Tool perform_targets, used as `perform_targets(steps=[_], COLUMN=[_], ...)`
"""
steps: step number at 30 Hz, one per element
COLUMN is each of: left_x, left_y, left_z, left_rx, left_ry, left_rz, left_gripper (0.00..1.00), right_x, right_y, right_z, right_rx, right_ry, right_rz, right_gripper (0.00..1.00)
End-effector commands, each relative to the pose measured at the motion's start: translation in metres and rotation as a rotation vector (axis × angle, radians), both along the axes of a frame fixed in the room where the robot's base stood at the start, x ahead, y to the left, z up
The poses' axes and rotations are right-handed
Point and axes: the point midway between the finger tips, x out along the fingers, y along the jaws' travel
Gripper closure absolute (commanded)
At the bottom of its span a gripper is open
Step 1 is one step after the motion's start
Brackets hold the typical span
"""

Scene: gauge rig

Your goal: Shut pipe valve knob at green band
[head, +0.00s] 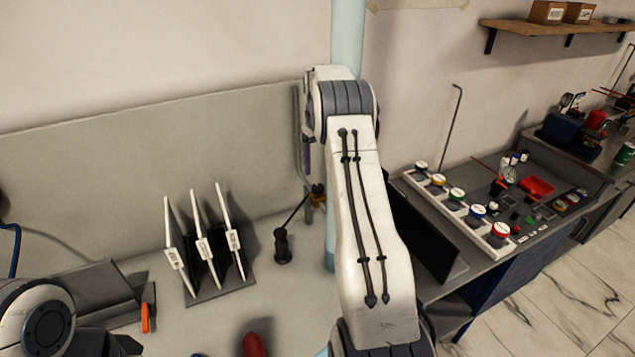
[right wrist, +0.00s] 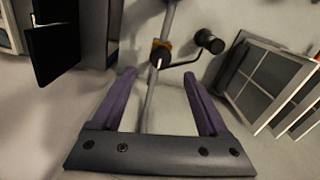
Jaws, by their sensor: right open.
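A thin grey pipe (head: 297,120) runs down the back panel to a brass-coloured valve (head: 318,192). A black lever slants from the valve down left to a black knob (head: 282,243). In the right wrist view the valve (right wrist: 160,50) is beyond the fingertips, with the knob (right wrist: 210,41) to its right. My right gripper (right wrist: 158,74) is open and empty, its purple fingers either side of the pipe in that picture. In the head view only one purple finger (head: 307,157) shows, above the valve; the arm hides the rest. I make out no green band on the pipe.
A rack (head: 222,286) with several upright white-edged panels stands left of the knob. A red object (head: 254,345) lies at the front edge. A side bench with a row of colour-lidded pots (head: 456,195) is on the right. The surface around the knob is clear.

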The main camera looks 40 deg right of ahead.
Motion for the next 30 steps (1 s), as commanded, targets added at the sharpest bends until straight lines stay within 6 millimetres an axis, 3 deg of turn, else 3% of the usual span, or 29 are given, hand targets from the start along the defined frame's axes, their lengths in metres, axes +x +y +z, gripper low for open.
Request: perform_targets(steps=[6, 12, 24, 26, 30], left_x=[0.000, 0.000, 0.000, 0.000, 0.000], left_y=[0.000, 0.000, 0.000, 0.000, 0.000], left_z=[0.017, 0.026, 0.027, 0.027, 0.027], left_rx=[0.000, 0.000, 0.000, 0.000, 0.000], left_ry=[0.000, 0.000, 0.000, 0.000, 0.000], left_rz=[-0.003, -0.004, -0.005, -0.005, -0.005], left_gripper=[0.50, 0.50, 0.50, 0.50, 0.50], right_x=[0.000, 0.000, 0.000, 0.000, 0.000], right_y=[0.002, 0.002, 0.001, 0.001, 0.001], right_z=[-0.040, -0.067, -0.078, -0.078, -0.078], right_rx=[0.002, 0.001, 0.000, 0.000, 0.000], right_ry=[0.004, 0.001, -0.001, -0.001, -0.002], right_rz=[0.001, 0.001, 0.000, 0.000, 0.000], right_gripper=[0.23, 0.23, 0.23, 0.42, 0.96])
